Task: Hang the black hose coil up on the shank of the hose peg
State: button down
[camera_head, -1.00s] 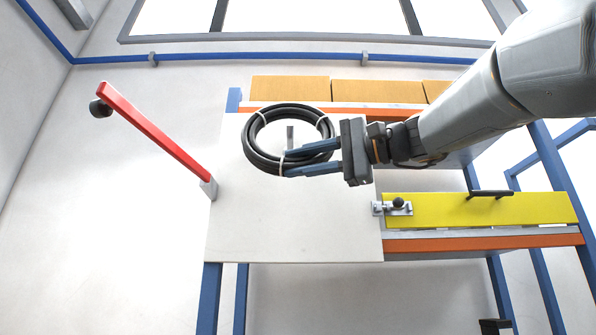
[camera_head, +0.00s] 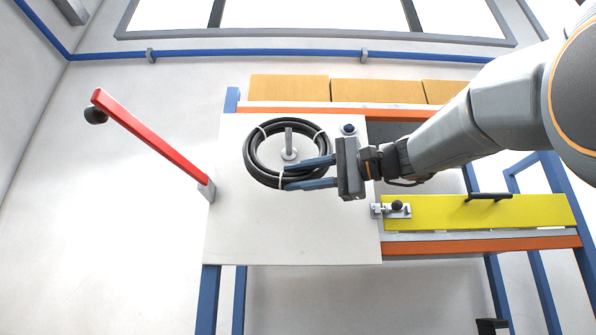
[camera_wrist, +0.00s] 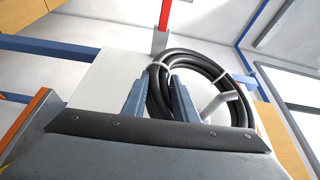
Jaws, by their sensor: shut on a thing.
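The black hose coil (camera_head: 252,168), bound with pale ties, is held up in front of the white panel (camera_head: 235,230). My gripper (camera_head: 303,174) is shut on the coil's lower right side in the head view. The grey hose peg (camera_head: 288,138), with its round base, shows inside the coil's opening there. I cannot tell whether the shank passes through the ring.
A red lever (camera_head: 150,135) sticks out from the panel's left edge. A dark knob (camera_head: 348,129) sits at the panel's upper right. A yellow door (camera_head: 480,211) with a latch (camera_head: 396,207) and black handle is at the right. Tan boxes (camera_head: 375,92) stand above.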

jog(key=shift+w, duration=0.45)
jog(key=shift+w+f+b, duration=0.45)
jog(key=shift+w+f, duration=0.1)
jog(key=shift+f, duration=0.15)
jog(key=shift+w+f+b, duration=0.1)
jog(key=shift+f+b, duration=0.4)
jog(key=c, duration=1.5)
grip_release()
jog(key=shift+o, duration=0.8)
jog(key=shift+f, duration=0.1)
jog(key=shift+d, duration=0.1)
